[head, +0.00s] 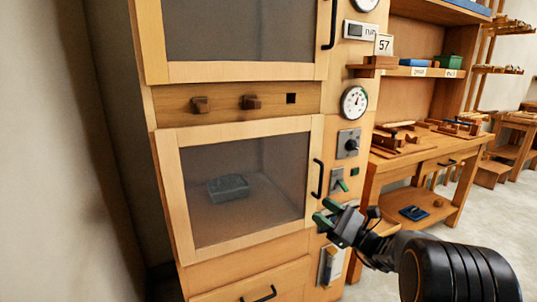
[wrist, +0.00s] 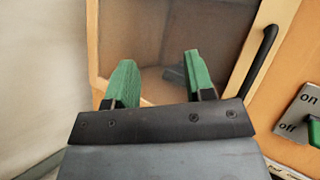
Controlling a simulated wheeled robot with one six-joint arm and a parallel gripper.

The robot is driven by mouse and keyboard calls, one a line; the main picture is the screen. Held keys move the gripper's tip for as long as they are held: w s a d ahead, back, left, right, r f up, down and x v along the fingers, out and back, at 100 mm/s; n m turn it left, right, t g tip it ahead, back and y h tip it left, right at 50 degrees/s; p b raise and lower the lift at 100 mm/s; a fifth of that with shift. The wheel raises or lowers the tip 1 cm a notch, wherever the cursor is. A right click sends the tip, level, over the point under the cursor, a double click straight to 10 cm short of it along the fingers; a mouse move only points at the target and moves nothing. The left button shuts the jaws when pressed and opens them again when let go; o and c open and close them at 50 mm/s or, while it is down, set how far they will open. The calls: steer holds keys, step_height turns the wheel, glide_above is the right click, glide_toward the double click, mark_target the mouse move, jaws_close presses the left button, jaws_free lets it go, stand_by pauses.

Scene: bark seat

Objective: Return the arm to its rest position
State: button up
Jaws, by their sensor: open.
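My gripper (head: 326,214) has green fingertips and is in front of the wooden cabinet's right side, near the handle of the lower glass door. In the wrist view my gripper (wrist: 160,75) is open, with nothing between its two green fingers. The fingers point toward the lower door's glass. My dark arm reaches in from the lower right of the head view.
The cabinet's lower door (head: 246,186) is shut, with a grey-green block (head: 228,188) behind its glass. Its black handle (head: 317,178) is close to my gripper. An on/off switch plate (wrist: 303,115) sits to the right. A workbench (head: 425,160) with tools stands further right.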

steer(key=s+a+r+n+g+h+p, duration=0.4)
steer(key=s+r+n+g+h+p, duration=0.1)
steer(key=s+p, duration=0.3)
steer(key=s+a+r+n+g+h+p, duration=0.4)
steer(key=s+a+r+n+g+p, duration=0.15)
steer(key=s+p, duration=0.3)
steer(key=s+d+r+n+t+h+p, duration=0.2)
steer(key=s+d+r+n+h+p, duration=0.4)
steer(key=d+r+n+h+p, duration=0.3)
steer(key=d+h+p, duration=0.1)
steer(key=h+p, duration=0.1)
steer(key=p, duration=0.2)
steer(key=shift+s+d+r, duration=0.2)
steer(key=shift+d+r, duration=0.1)
steer(key=shift+r, duration=0.1)
steer(key=shift+t, duration=0.25)
